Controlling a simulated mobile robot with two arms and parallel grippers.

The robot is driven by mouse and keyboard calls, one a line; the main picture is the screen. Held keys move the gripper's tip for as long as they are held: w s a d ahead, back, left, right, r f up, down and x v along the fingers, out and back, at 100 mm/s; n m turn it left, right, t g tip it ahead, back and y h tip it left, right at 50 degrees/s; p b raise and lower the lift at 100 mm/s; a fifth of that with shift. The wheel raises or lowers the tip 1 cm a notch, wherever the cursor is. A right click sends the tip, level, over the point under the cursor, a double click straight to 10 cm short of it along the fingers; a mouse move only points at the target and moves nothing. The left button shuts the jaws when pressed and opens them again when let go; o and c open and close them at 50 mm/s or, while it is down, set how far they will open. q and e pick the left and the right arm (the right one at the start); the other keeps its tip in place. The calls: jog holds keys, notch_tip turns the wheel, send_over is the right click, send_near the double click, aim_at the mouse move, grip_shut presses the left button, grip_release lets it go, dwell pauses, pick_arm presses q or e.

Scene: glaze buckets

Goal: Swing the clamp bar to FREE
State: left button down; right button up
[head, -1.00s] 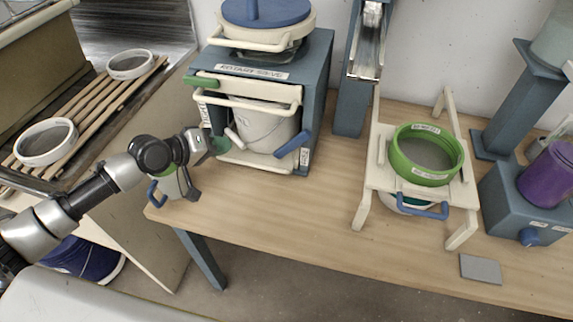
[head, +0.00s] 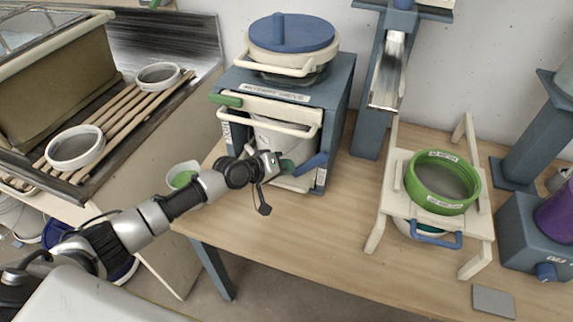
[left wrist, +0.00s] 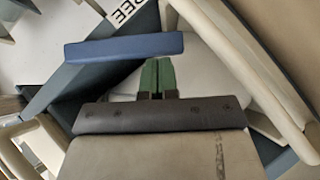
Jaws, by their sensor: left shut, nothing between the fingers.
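The blue bar (head: 312,165), which looks like the clamp bar, slants at the lower right front of the blue sieve housing (head: 338,105). In the left wrist view the blue bar (left wrist: 125,47) lies across the upper middle, with a label ending in "EE" (left wrist: 127,12) above it. My left gripper (head: 287,166) is in front of the housing, just left of the bar. In the wrist view its green fingertips (left wrist: 157,72) are together and empty, close to the bar's near edge. I cannot tell whether they touch it. My right gripper is not in view.
A white bucket (head: 275,138) stands inside the housing behind a cream rail (head: 268,122). A green handle (head: 226,100) is at the upper left. A green sieve (head: 441,205) on a cream stand (head: 400,170) is to the right. The table between is clear.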

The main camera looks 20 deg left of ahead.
aim_at(298, 175)
pick_arm(q)
jog(key=shift+d+f, duration=0.1)
jog(key=shift+f, duration=0.05)
jog(key=shift+d+f+b, duration=0.65)
jog(key=shift+d+f, duration=0.1)
jog(key=shift+f, duration=0.25)
jog(key=shift+d+f, duration=0.2)
jog(key=shift+r, duration=0.1)
jog(key=shift+a+r, duration=0.1)
jog(key=shift+r, duration=0.05)
